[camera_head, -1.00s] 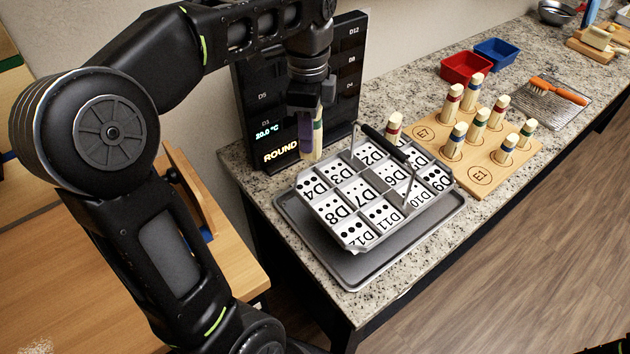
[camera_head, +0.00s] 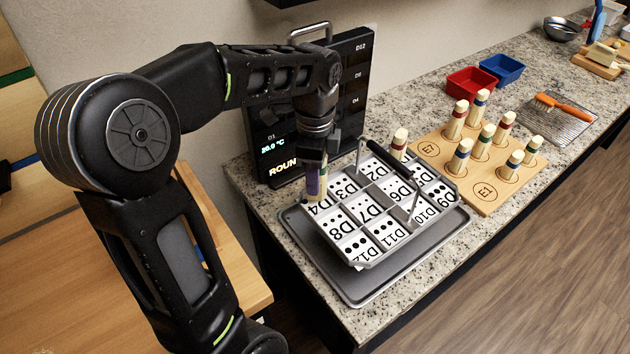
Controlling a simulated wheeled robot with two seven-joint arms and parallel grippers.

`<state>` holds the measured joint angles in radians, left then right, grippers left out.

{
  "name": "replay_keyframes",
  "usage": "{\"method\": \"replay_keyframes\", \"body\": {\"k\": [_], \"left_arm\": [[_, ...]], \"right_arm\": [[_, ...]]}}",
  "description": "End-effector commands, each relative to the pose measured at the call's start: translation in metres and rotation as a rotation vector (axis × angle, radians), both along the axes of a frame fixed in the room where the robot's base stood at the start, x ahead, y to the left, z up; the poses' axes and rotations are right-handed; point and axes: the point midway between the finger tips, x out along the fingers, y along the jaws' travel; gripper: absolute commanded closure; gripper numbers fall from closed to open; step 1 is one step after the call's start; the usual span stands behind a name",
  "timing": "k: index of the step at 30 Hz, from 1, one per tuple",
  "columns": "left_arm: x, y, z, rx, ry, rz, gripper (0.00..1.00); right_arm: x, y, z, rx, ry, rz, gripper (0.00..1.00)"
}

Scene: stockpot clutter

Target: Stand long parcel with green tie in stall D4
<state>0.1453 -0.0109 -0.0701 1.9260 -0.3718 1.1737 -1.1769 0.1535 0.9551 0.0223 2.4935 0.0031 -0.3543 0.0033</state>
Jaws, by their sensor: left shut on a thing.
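The grey divided crate (camera_head: 362,266) has numbered, dotted stalls and a raised black handle (camera_head: 388,160). My right gripper is not in view.
A parcel with a red tie (camera_head: 399,143) stands at the crate's far corner. The crate sits on a grey tray (camera_head: 357,296). Several banded parcels stand on a wooden board (camera_head: 432,150) to the right. A black display panel (camera_head: 352,88) stands close behind my gripper.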

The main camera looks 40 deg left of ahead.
Motion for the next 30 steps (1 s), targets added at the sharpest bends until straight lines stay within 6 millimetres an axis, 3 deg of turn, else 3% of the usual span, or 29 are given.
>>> {"method": "replay_keyframes", "body": {"k": [5, 16, 17, 24, 30], "left_arm": [[0.000, 0.000, -0.020, -0.001, 0.002, 0.001, 1.00], [0.000, 0.000, -0.025, 0.000, 0.000, 0.001, 1.00], [0.000, 0.000, -0.025, 0.000, 0.000, 0.001, 0.69], [0.000, 0.000, -0.024, 0.000, 0.000, 0.001, 0.49], [0.000, 0.000, -0.024, 0.000, 0.000, 0.001, 0.48]], "right_arm": [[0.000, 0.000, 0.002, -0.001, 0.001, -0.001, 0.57], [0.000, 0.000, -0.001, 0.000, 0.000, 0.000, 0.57], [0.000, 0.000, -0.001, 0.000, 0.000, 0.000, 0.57], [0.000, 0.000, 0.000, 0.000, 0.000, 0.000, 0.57], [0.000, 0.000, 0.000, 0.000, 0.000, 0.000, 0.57]]}}
